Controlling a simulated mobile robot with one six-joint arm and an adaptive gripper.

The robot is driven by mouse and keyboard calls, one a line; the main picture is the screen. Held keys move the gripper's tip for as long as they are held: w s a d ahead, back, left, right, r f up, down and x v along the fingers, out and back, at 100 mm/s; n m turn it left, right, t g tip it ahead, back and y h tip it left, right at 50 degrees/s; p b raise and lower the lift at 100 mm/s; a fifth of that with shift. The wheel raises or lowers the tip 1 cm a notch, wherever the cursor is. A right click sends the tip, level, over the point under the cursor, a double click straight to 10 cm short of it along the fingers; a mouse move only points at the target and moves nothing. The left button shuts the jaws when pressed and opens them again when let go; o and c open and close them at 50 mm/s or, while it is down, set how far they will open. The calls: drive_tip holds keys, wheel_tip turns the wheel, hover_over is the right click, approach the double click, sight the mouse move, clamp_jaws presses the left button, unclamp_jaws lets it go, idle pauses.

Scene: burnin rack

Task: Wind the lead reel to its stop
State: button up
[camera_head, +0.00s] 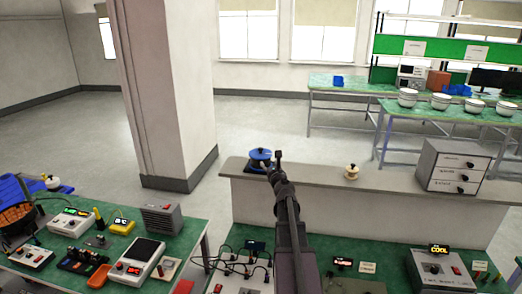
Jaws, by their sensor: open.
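A blue reel (260,154) with a dark base sits on the left end of the pale ledge behind the green bench. It is the likely lead reel, but I see no label on it. My arm reaches up from the bottom centre, and my gripper (277,158) is at the reel's right side in the picture. The gripper is open, with nothing seen between its fingers. It overlaps the reel's right edge, and I cannot tell whether they touch. The reel's handle and stop are too small to make out.
A cream knobbed object (352,172) and a grey drawer unit (454,165) stand further right on the ledge (310,176). Below, a unit with dark cables (238,272) and a box marked COOL (438,270) stand on the bench. A square pillar (165,90) rises behind left.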

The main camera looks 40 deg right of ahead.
sight(261, 150)
drive_tip(key=shift+w, duration=0.15)
drive_tip(key=x, duration=1.3)
drive_tip(key=shift+w+d, duration=0.1)
drive_tip(key=shift+w, duration=0.2)
clamp_jaws()
